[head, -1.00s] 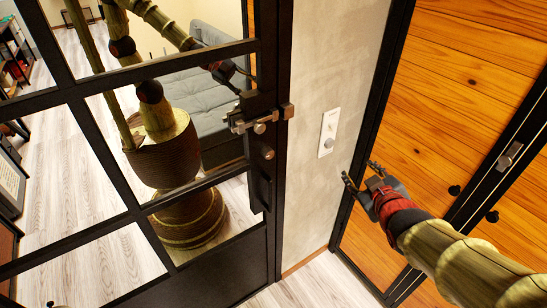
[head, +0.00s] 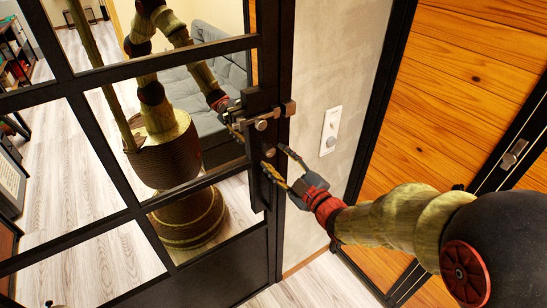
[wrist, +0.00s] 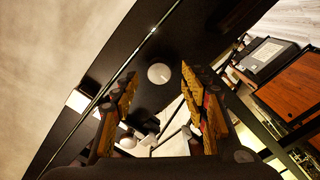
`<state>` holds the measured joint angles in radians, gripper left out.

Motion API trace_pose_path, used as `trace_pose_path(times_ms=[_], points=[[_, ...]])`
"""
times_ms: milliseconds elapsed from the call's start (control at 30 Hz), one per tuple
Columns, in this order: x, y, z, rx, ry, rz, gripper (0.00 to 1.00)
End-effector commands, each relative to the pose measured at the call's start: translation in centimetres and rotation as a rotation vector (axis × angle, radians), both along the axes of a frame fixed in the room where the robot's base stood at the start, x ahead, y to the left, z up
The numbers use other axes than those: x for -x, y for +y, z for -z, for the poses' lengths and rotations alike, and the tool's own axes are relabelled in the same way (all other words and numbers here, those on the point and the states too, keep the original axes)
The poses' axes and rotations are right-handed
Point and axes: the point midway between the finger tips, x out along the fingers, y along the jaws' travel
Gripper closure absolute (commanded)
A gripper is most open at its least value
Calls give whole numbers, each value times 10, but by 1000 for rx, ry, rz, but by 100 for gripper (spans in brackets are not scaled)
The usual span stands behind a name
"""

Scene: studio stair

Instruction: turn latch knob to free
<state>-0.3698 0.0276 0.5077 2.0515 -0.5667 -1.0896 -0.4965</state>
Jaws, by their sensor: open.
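A black metal door lock (head: 262,105) sits on the edge of the black-framed glass door. Its upper part has a steel bolt with a small round knob (head: 261,125). Below it is another round metal knob (head: 268,153). My gripper (head: 274,159) is open and empty, its two fingertips close to the lower knob, one above and one below it. In the wrist view a pale round knob (wrist: 159,73) shows beyond and between the open fingers (wrist: 160,95). Whether a finger touches it I cannot tell.
The glass door (head: 150,222) reflects my own arm and body. A pale wall (head: 345,70) with a white switch plate (head: 330,130) stands to the right, then wooden panels (head: 465,80). Light floor (head: 290,292) shows below.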

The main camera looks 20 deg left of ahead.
Motion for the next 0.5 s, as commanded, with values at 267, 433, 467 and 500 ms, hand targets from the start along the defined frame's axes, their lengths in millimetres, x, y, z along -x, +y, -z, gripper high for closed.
trace_pose_path(times_ms=[267,433,467,500], points=[[-15,17,0,0,0,1,55],[-16,18,0,-1,1,1,55],[-16,18,0,-1,1,1,55],[-16,18,0,-1,1,1,55]])
